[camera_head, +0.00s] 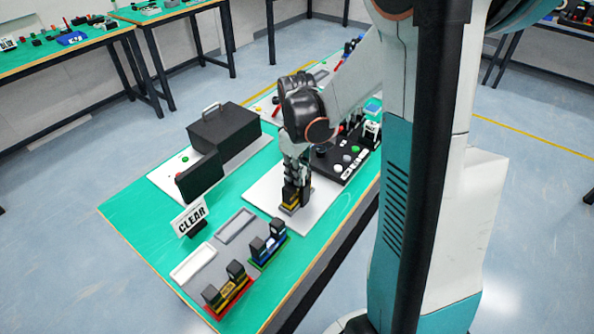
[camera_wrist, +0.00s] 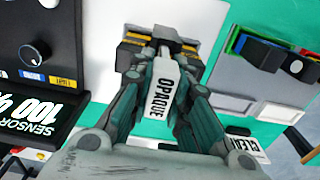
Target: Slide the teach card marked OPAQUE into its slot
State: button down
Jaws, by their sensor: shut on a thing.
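The card marked OPAQUE (camera_wrist: 167,92) is white with black letters and shows between the fingers of my gripper (camera_wrist: 160,55) in the wrist view. My gripper is shut on it. In the head view my gripper (camera_head: 298,178) points down over a white plate (camera_head: 262,204), and the card is hidden there. A yellow and black block (camera_head: 291,199) sits on this plate at the fingertips. Yellow and black parts show on both sides of the card's far end in the wrist view. I cannot tell whether the card is inside a slot.
A CLEAR card (camera_head: 191,218) stands in a black holder left of the plate. Red (camera_head: 236,298) and green (camera_head: 272,257) bases with fork-like blocks, and two shallow trays (camera_head: 194,262), lie nearer. A black box (camera_head: 224,135) and a control panel (camera_head: 345,165) stand behind.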

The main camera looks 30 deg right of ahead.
jog(key=shift+f, duration=0.2)
jog(key=c, duration=1.4)
grip_release()
jog(key=shift+c, duration=0.2)
notch_tip(320, 180, up, 12)
jog(key=shift+r, duration=0.1)
